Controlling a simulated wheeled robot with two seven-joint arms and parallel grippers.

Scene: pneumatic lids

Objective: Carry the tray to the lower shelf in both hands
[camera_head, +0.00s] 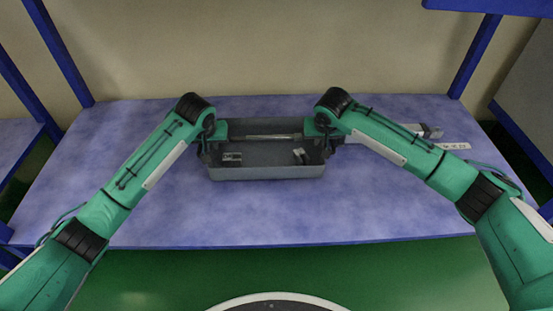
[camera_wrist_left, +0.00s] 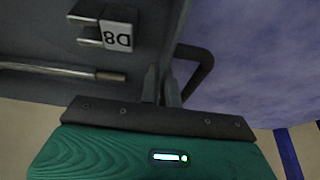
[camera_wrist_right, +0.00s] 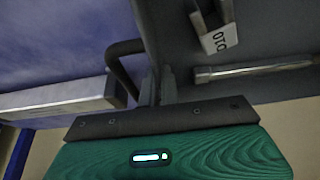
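The grey tray (camera_head: 265,173) lies on the blue shelf top, its long side across my front. It holds a silver rod (camera_head: 270,137) along the back and two small metal pieces with white labels, one on the left (camera_head: 232,157) and one on the right (camera_head: 300,156). My left gripper (camera_wrist_left: 167,88) is at the tray's left end wall, its fingers close together on the wall beside the dark loop handle (camera_wrist_left: 206,68). My right gripper (camera_wrist_right: 160,88) is likewise at the right end wall beside its handle (camera_wrist_right: 118,62). The fingertips are hidden in the head view.
A grey bar-shaped object (camera_head: 432,131) lies right of the tray, partly behind my right arm, with a white label strip (camera_head: 453,146) in front. The blue shelf top (camera_head: 200,220) is clear in front. Blue posts (camera_head: 474,57) stand at the back corners.

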